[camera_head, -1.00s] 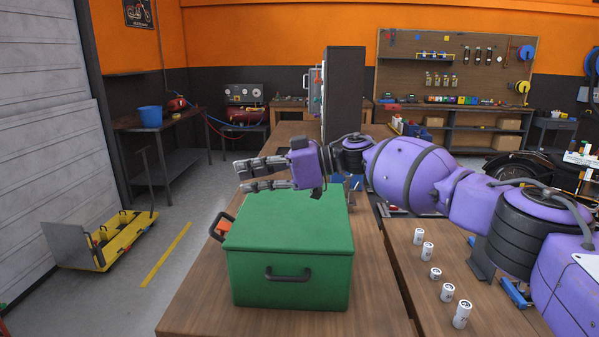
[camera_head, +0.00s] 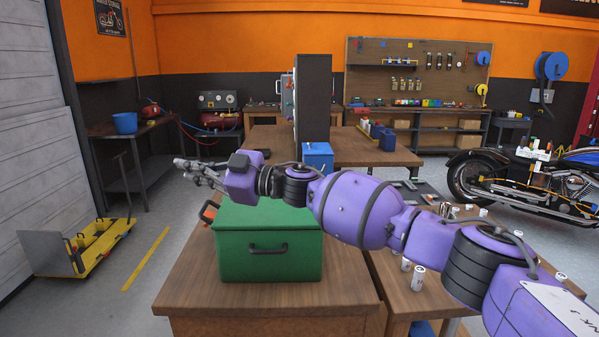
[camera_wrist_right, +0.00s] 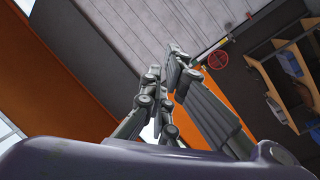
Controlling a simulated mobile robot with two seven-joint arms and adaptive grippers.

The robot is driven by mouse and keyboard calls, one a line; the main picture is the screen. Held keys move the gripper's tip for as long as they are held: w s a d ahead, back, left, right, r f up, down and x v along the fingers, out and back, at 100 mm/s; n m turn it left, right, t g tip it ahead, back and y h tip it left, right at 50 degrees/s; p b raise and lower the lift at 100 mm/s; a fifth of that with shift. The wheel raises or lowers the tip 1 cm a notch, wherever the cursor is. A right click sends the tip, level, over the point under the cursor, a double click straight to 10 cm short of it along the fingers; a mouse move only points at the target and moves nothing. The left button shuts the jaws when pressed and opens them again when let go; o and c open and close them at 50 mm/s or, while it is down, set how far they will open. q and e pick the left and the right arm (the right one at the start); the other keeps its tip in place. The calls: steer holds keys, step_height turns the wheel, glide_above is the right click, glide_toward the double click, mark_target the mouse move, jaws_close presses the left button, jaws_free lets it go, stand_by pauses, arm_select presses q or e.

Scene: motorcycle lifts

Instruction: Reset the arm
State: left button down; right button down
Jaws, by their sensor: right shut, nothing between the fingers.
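My right gripper (camera_head: 200,172) is on the purple arm that comes in from the right in the head view. It hangs above the back left part of the green box (camera_head: 268,250), apart from anything I can see. In the right wrist view my right gripper (camera_wrist_right: 170,75) has its grey fingers close together with nothing held between them. The green box is closed, with a dark handle on its front, and stands on the wooden table. My left gripper is not in view.
The wooden bench (camera_head: 190,290) carries the green box. Small white cans (camera_head: 418,278) stand on the right bench, partly behind my arm. A blue box (camera_head: 318,155) and a dark upright panel (camera_head: 313,100) are behind. A yellow cart (camera_head: 95,248) stands left on open floor.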

steer(key=s+d+f+m+t+h, duration=0.2)
steer(key=d+f+m+t, duration=0.25)
steer(key=f, duration=0.55)
steer(key=s+d+f+m+t+h, duration=0.25)
steer(key=f+m+t, duration=0.2)
steer(key=f, duration=0.45)
steer(key=s+d+f+m+t+h, duration=0.1)
steer(key=s+d+f+m+h, duration=0.3)
steer(key=d+f, duration=0.55)
steer(key=s+d+f+m+h, duration=0.3)
steer(key=s+d+f, duration=0.2)
steer(key=d+f, duration=0.45)
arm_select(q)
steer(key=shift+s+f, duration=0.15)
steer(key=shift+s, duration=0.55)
arm_select(e)
steer(key=s+d+f+m+g+h, duration=0.2)
steer(key=s+d+f, duration=0.3)
steer(key=s, duration=0.6)
steer(key=s+d+f+m+g+h, duration=0.1)
steer(key=s+d+f+m+h, duration=0.1)
steer(key=s+d+f, duration=0.4)
steer(key=s+d+f+m+g+h, duration=0.2)
steer(key=s+d+f, duration=0.3)
steer(key=s+f, duration=0.5)
steer(key=s, duration=0.6)
steer(key=shift+s+d+f+g, duration=0.25)
steer(key=shift+d+g, duration=0.05)
steer(key=shift+d, duration=0.1)
